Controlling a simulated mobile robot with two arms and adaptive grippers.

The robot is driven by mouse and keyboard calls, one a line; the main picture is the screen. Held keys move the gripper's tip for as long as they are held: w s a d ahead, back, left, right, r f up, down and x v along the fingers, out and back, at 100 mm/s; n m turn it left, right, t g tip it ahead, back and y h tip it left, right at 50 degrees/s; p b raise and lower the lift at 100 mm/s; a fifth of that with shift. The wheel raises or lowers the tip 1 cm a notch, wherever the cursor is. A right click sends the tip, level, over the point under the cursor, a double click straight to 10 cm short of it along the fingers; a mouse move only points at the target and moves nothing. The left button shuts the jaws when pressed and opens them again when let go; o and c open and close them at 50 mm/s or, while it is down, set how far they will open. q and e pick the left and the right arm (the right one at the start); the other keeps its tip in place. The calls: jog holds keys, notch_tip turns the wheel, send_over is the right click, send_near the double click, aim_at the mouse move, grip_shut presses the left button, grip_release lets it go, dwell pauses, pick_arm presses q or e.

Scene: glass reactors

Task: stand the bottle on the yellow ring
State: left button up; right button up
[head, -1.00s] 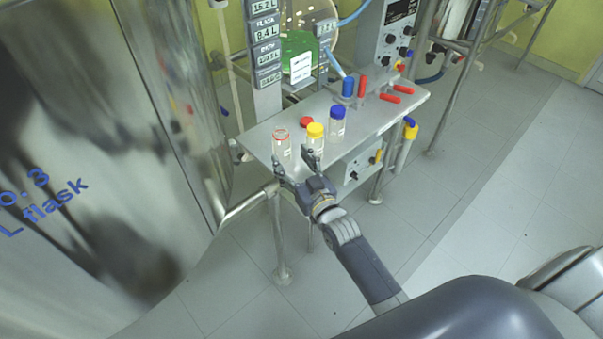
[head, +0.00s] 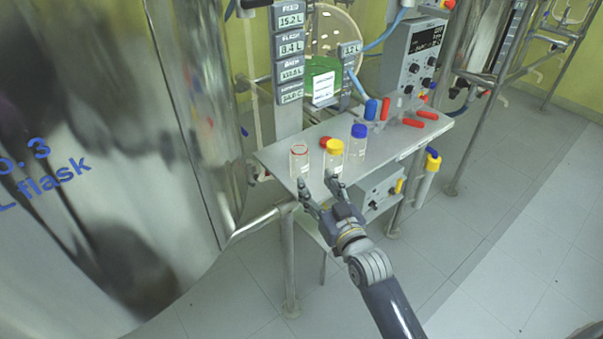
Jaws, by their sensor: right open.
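Three clear bottles stand upright on a steel bench (head: 395,148). The left bottle (head: 300,162) is uncapped with a red rim, the middle bottle (head: 334,156) has a yellow cap, and the right bottle (head: 358,143) has a blue cap. The frames do not show which bottle is the task's. I cannot make out a yellow ring on the bench. My right gripper (head: 318,187) is open and empty at the bench's front edge, its fingers pointing toward the left and middle bottles. One fingertip overlaps the base of the yellow-capped bottle; contact cannot be told. My left gripper is not in view.
A red cap (head: 325,142) lies behind the middle bottle. Red-handled items (head: 414,121) and a blue one (head: 371,109) are at the bench's right back. A display column (head: 288,55) and a control box (head: 412,55) stand behind. A large steel vessel (head: 110,120) fills the left.

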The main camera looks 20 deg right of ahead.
aim_at(303, 164)
jog(key=w, duration=0.5)
jog(key=shift+w+a, duration=0.1)
jog(key=shift+a, duration=0.2)
jog(key=shift+w+a+r+p, duration=0.1)
jog(key=shift+w, duration=0.8)
jog(key=shift+w+a+r+p, duration=0.15)
jog(key=shift+w, duration=0.7)
jog(key=shift+w+a+r+p, duration=0.1)
jog(key=shift+w, duration=0.8)
jog(key=c, duration=1)
